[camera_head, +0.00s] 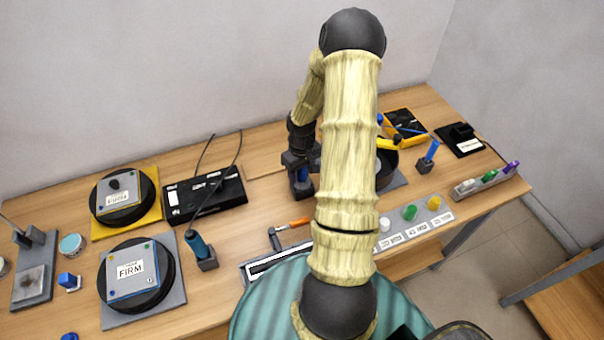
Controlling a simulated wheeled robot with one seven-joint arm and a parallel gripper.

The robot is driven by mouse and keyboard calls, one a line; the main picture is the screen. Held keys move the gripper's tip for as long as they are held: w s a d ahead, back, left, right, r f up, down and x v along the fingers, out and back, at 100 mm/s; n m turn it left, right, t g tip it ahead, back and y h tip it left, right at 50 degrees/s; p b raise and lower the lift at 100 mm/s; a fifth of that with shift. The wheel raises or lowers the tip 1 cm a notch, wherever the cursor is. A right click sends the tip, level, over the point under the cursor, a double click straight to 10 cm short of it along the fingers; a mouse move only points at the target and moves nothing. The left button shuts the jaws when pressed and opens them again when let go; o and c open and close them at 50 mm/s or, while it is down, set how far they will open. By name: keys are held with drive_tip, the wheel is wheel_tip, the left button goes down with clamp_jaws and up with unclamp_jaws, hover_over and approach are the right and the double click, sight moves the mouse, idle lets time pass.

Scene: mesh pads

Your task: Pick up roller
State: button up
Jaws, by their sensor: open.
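My gripper (300,166) is open and points down at the back middle of the table, partly behind my own arm. Its fingers are at the top of a small blue item in a dark holder (302,190); I cannot tell whether they touch it. A tool with an orange handle and a dark bent frame (275,238) lies nearer the front, left of my arm, and looks like a roller. Its right end is close to my arm. My gripper is behind and above this tool, apart from it.
Two round black pads, one labelled FIRM (130,271), stand at left. A blue-handled tool (197,243) stands upright in a block. A black box with cables (205,194) lies at the back. A grey strip with coloured knobs (415,220) is right of my arm. A striped teal round surface (262,305) is in front.

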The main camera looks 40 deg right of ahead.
drive_tip(key=c, duration=1.2)
drive_tip(key=shift+o, duration=0.2)
drive_tip(key=shift+r, duration=0.1)
wheel_tip(320, 180, up, 10)
drive_tip(key=shift+f+b, duration=0.1)
drive_tip(key=shift+b, duration=0.5)
